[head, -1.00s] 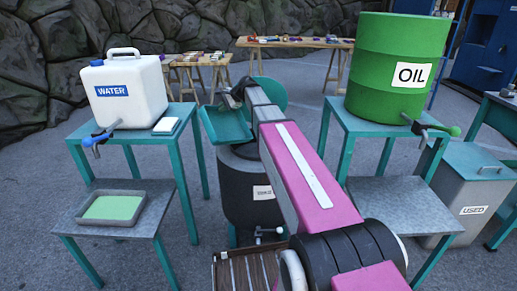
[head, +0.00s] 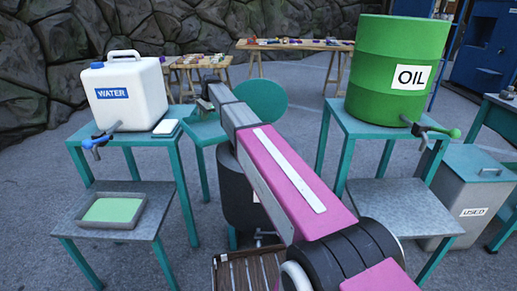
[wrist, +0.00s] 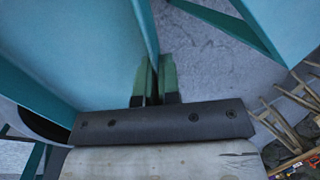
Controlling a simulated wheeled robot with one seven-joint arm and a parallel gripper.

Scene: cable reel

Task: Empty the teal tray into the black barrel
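The teal tray (head: 207,131) is off to the left of the black barrel's top in the head view, raised above the ground. My gripper (wrist: 156,82) is shut on the tray's wall, with one green finger on each side of it in the wrist view. The tray's broad teal face (wrist: 85,45) fills the upper left there, and I see nothing lying on it. A dark round opening (wrist: 42,124) shows at the wrist view's lower left.
A round teal disc (head: 262,101) stands upright behind the barrel. A white water container (head: 124,92) is on the left stand, with a grey tray (head: 110,211) below. A green oil drum (head: 397,66) is on the right stand. A grey bin (head: 472,190) stands right.

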